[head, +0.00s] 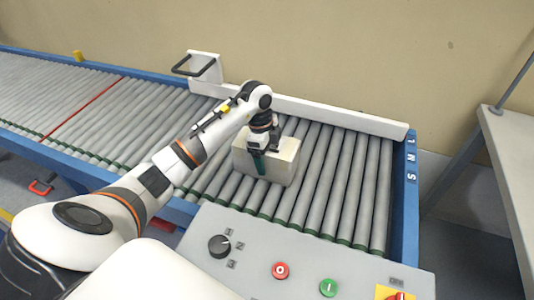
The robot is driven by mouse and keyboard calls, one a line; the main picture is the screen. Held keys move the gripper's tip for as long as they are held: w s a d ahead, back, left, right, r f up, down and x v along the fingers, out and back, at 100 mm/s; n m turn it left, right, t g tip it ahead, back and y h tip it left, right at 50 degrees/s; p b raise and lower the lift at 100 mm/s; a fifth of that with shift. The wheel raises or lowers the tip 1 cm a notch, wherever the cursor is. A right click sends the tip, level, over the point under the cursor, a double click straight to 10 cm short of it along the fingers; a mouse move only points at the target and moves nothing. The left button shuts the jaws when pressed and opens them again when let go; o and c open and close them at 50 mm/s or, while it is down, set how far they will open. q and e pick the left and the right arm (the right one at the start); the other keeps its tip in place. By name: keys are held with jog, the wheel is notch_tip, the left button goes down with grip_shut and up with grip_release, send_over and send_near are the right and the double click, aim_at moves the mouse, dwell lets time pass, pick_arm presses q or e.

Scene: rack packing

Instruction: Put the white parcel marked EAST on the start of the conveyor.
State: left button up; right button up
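A pale, whitish box-shaped parcel (285,163) is at the right part of the roller conveyor (345,190), low over or on the rollers; I cannot tell whether it touches them. No EAST marking can be read on it. My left gripper (262,158) reaches down over the parcel's top, with one dark green finger in front of its near face. The other finger is mostly hidden, so I cannot tell whether the gripper grips the parcel. My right gripper is not in view.
A control panel (310,262) with a dial, a red button and a green button stands in front of the conveyor. A white guard rail (340,117) runs along the back. A blue end frame (411,200) closes the right end. A grey table (510,150) is far right.

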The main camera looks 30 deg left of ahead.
pick_arm(q)
jog(key=shift+o, duration=1.1)
jog(key=r, duration=0.4)
jog(key=a+r, duration=0.1)
jog(key=r, duration=0.7)
jog(key=shift+s+a+r, duration=0.1)
jog(key=shift+s+a, duration=0.15)
jog(key=shift+a, duration=0.1)
